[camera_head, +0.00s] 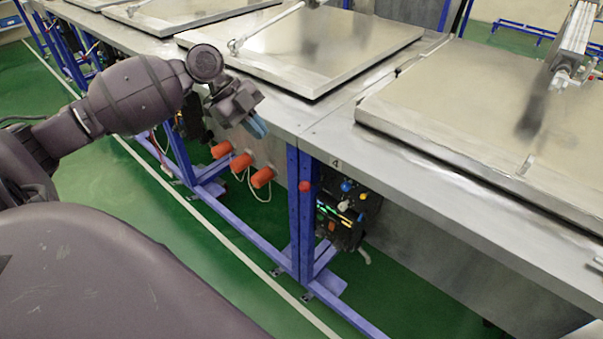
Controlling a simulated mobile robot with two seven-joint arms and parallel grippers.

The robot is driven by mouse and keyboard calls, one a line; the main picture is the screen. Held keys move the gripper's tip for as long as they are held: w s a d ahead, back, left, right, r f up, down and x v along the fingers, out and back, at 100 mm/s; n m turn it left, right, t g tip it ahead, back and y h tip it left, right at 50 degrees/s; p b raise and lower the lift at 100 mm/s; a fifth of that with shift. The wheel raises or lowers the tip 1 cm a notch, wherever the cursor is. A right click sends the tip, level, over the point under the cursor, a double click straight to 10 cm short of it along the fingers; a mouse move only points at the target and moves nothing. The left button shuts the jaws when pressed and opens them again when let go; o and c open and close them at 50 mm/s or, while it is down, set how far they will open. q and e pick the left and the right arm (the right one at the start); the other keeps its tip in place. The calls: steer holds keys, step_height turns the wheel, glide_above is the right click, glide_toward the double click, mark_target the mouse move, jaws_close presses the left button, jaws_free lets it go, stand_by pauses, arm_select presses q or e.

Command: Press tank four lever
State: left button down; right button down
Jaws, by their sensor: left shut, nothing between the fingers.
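The control panel (343,224) sits below the table edge under a small label 4 (336,163). A blue ball knob (347,186) is at its top, with a small yellow part (362,197) and a pale knob (343,206) near it. A red knob (304,186) shows at the blue post just left of the panel. I cannot tell which of these is the lever of tank four. My left gripper (257,127) has blue fingertips, is shut and empty, and is up and left of the panel, apart from it. My right gripper is not in view.
Closed metal lids (310,48) cover the tanks; a larger one (500,110) is at right, under a cylinder rod (560,75). Orange caps (262,177) stick out below the left gripper. A blue upright post (293,220) stands beside the panel. Green floor is open in front.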

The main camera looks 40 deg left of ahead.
arm_select(q)
steer(key=shift+s+m, duration=0.1)
steer(key=shift+m, duration=0.3)
steer(key=shift+f, duration=0.1)
steer(key=b, duration=0.2)
glide_toward(301, 183)
steer(key=x, duration=0.6)
steer(key=shift+f, duration=0.15)
steer(key=shift+w+d+f, duration=0.25)
steer(key=shift+d+f, duration=0.2)
steer(key=shift+f, duration=0.05)
steer(key=shift+s+f, duration=0.1)
